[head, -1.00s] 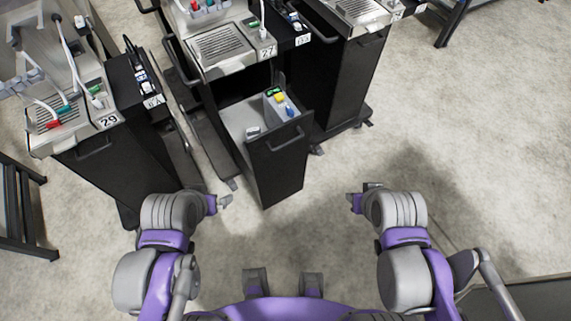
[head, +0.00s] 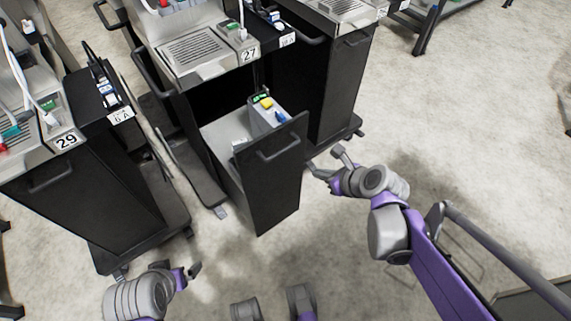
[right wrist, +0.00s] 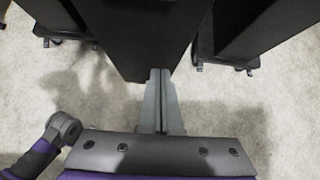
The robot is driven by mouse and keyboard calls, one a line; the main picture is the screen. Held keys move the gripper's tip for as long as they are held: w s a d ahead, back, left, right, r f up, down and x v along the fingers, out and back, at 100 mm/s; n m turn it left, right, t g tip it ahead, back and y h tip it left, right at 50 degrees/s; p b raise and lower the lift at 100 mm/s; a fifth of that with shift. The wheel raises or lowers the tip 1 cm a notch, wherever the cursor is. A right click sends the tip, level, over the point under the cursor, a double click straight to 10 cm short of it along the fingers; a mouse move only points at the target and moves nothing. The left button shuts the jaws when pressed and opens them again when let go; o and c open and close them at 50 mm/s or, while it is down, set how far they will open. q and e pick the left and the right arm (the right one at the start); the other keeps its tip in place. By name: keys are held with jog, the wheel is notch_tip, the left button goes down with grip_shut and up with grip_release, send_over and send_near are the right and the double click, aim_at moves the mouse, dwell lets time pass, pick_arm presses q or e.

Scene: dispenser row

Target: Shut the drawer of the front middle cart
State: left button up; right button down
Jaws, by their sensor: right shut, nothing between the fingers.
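The front middle cart, labelled 27 (head: 205,75), is black with a silver grated top. Its drawer (head: 275,190) is pulled out toward me, with a black front panel, a bar handle (head: 281,143) and a grey tray holding small coloured items. My right gripper (head: 311,169) is just right of the drawer front, near its right edge. In the right wrist view its fingers (right wrist: 159,75) are together and empty, with their tips overlapping a dark panel (right wrist: 140,40); contact is unclear. My left gripper (head: 193,270) is low at the left, away from the drawer; its jaws are unclear.
A cart labelled 29 (head: 85,190) stands to the left, close to the open drawer's side. Another black cart (head: 338,85) stands right behind the drawer. Open floor (head: 470,130) lies to the right and in front.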

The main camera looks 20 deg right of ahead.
jog(key=w+f, duration=0.1)
jog(key=b, duration=0.4)
send_near(289, 159)
jog(key=shift+x, duration=2.9)
jog(key=shift+a, duration=0.15)
